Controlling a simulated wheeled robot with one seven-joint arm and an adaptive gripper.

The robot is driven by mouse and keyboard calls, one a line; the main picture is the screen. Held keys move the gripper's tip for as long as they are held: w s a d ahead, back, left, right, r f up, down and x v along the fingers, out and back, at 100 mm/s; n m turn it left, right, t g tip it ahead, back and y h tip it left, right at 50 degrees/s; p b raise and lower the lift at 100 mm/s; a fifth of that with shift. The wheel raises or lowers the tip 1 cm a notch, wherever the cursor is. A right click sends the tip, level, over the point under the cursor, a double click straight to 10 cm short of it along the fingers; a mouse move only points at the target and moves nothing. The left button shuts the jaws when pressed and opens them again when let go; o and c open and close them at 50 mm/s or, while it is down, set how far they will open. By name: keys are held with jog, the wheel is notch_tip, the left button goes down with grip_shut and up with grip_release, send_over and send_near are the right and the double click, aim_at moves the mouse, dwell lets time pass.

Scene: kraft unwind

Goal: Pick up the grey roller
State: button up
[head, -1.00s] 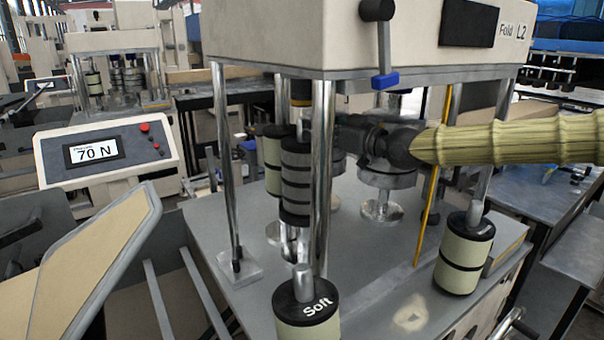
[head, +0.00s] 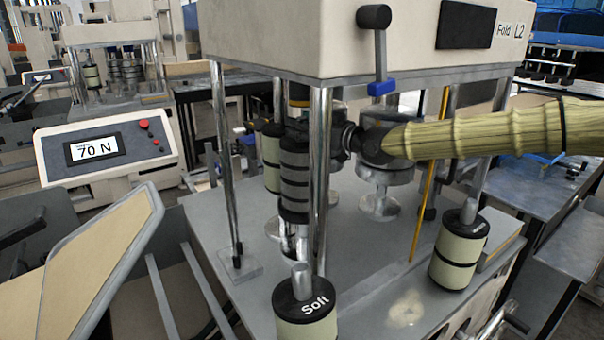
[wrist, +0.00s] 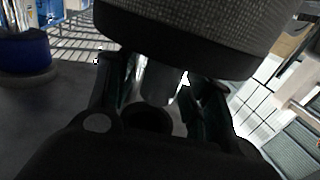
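The grey roller (head: 294,182) is a dark-banded upright cylinder, partly behind the front left post of the press in the head view. It stands above a shiny metal support. My gripper (head: 325,137) is at its upper end, coming from the right behind that post, with the fingertips mostly hidden. In the wrist view, a textured grey cylinder with a black end (wrist: 190,35) fills the top, very close. My gripper's two fingers (wrist: 158,95) are apart there, with a metal shaft (wrist: 160,82) between them. Contact with the shaft cannot be made out.
The press head (head: 350,40) hangs above, with metal posts (head: 320,180) and a yellow rod (head: 430,180) close to my arm. Cream rollers stand at the front, one marked Soft (head: 305,312), one at the right (head: 459,250). A panel (head: 105,150) reads 70 N.

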grip_shut()
jog(key=shift+r, duration=0.1)
jog(key=shift+w+r, duration=0.1)
jog(key=shift+r+b, duration=0.55)
jog(key=b+v, duration=0.6)
jog(key=v, duration=1.2)
jog(key=shift+r, duration=0.1)
jog(key=shift+r+p, duration=0.5)
jog(key=shift+r, duration=0.5)
dwell(0.4)
